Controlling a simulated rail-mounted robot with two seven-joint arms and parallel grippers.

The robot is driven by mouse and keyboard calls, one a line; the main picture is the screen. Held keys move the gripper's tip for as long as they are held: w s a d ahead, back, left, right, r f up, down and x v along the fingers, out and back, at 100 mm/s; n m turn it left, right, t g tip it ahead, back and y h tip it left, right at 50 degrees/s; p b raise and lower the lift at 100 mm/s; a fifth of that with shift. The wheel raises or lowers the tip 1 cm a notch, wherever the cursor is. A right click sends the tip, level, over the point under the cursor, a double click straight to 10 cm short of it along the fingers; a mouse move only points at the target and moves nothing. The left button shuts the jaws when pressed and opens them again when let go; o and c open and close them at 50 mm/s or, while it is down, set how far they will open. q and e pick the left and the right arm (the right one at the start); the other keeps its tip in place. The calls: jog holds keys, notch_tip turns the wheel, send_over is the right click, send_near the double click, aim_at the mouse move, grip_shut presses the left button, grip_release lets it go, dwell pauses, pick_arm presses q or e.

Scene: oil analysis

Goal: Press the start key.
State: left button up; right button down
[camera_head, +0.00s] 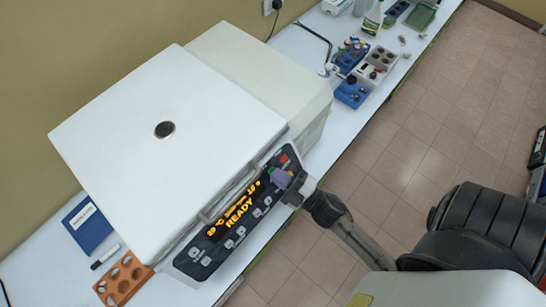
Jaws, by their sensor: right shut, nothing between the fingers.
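A large white instrument (175,130) with a closed lid stands on the bench. A red key (283,159) shows at the panel's upper right end. I cannot tell which key is the start key; it may be hidden by the gripper. My right gripper (279,178) is shut and empty, its purple-tipped fingers right at the panel's right part, beside the display. I cannot tell whether they touch it. My left gripper is not in view.
An orange rack (124,279), a marker (105,257) and a blue notebook (88,226) lie left of the instrument. The tiled floor lies beyond the bench's front edge.

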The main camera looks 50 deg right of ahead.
jog(key=shift+w+f, duration=0.1)
dwell(0.6)
jog(key=shift+s+r+p, duration=0.4)
jog(key=shift+s+r, duration=0.05)
jog(key=shift+s, duration=0.2)
jog(key=shift+r, duration=0.1)
jog(key=shift+s+d+r+p, duration=0.1)
jog(key=shift+s+r+p, duration=0.3)
jog(key=shift+s, duration=0.3)
jog(key=shift+s+a+r+p, duration=0.1)
jog(key=shift+s+r+p, duration=0.3)
jog(key=shift+s, duration=0.3)
jog(key=shift+s+d+r+p, duration=0.1)
jog(key=shift+s+r+p, duration=0.3)
jog(key=shift+s, duration=0.3)
